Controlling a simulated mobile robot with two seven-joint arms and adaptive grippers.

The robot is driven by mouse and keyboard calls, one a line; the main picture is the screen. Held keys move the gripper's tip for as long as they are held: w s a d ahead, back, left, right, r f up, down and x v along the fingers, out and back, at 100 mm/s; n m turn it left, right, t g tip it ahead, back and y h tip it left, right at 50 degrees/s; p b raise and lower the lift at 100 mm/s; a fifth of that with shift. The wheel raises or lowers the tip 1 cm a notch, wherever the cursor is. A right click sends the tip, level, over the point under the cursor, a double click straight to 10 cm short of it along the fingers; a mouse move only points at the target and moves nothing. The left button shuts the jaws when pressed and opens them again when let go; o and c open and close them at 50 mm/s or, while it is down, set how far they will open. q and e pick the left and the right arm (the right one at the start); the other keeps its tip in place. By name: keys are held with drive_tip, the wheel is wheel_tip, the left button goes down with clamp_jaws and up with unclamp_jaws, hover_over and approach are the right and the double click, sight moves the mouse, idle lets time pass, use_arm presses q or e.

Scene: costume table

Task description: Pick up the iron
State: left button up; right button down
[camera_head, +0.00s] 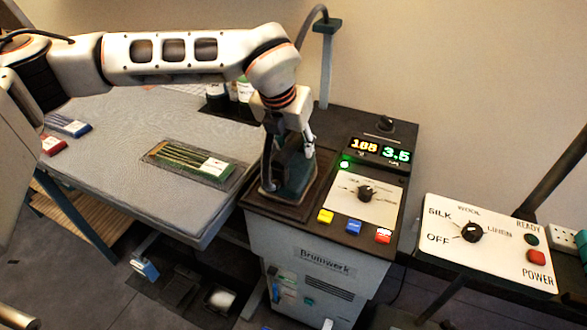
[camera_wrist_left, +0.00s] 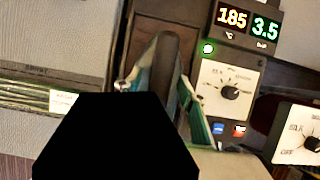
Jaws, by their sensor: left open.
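The iron (camera_head: 291,180), dark with a teal-green body, rests on a dark pad on top of the grey steam station at the right end of the ironing table. My left gripper (camera_head: 288,145) points down right over the iron, its fingers around the upper handle area. It is open. In the left wrist view the iron's dark handle (camera_wrist_left: 165,70) stands between the fingers; whether they touch it cannot be told. A black shape hides the lower middle of that view. My right gripper is not seen.
The station's control panel (camera_head: 366,192) with a lit display is close to the right of the iron. A cable post (camera_head: 326,65) and bottles (camera_head: 243,90) stand behind. A dial box (camera_head: 487,240) is farther right. A green-edged packet (camera_head: 200,163) lies on the table (camera_head: 110,125).

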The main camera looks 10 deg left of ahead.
use_arm(q)
drive_tip(key=shift+f, duration=0.25)
idle(0.4)
clamp_jaws()
drive_tip(key=shift+r, duration=0.15)
